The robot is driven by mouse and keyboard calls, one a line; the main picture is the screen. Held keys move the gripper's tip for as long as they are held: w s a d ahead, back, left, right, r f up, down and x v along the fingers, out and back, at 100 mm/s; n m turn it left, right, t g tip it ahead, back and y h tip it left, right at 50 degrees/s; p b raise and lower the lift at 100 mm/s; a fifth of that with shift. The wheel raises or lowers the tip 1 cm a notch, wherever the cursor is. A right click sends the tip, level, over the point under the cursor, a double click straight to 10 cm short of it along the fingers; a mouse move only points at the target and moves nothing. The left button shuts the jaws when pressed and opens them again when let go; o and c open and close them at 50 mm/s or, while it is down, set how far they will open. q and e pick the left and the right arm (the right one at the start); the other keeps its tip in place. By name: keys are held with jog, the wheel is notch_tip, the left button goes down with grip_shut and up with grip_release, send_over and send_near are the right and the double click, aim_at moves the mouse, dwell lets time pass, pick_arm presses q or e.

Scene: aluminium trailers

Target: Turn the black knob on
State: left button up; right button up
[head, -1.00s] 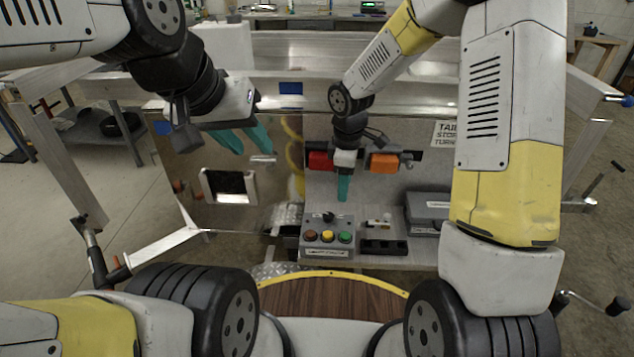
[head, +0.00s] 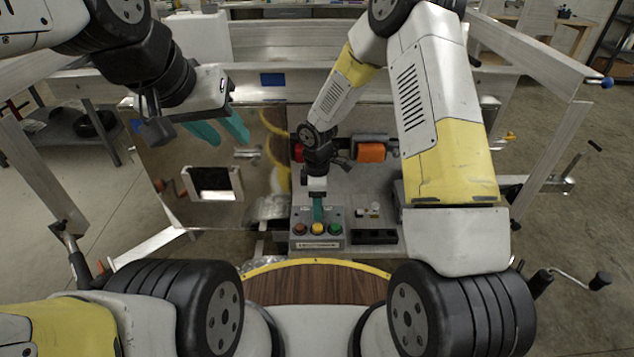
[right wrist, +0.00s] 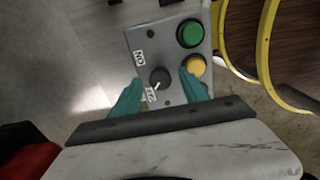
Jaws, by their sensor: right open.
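The black knob (right wrist: 160,77) sits on a grey control box (head: 320,243) beside a green button (right wrist: 190,33) and a yellow button (right wrist: 195,66). A white mark on it points toward one of two labels on the box. In the right wrist view my right gripper (right wrist: 160,92) is open, its teal fingers on either side of the knob; I cannot tell whether they touch it. In the head view my right gripper (head: 318,210) hides the knob. My left gripper (head: 220,132) hangs at upper left, away from the box, its two teal fingers apart.
An orange block (head: 371,153) and a red block are behind my right gripper. A black slotted piece (head: 374,237) lies right of the box. A yellow-edged wooden surface (head: 315,283) is in front. A metal frame surrounds the panel.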

jog(key=shift+c, duration=0.2)
grip_shut()
jog(key=shift+m, duration=0.4)
jog(key=m, duration=0.3)
jog(key=shift+m, duration=0.4)
jog(key=m, duration=0.9)
jog(key=shift+m, duration=2.2)
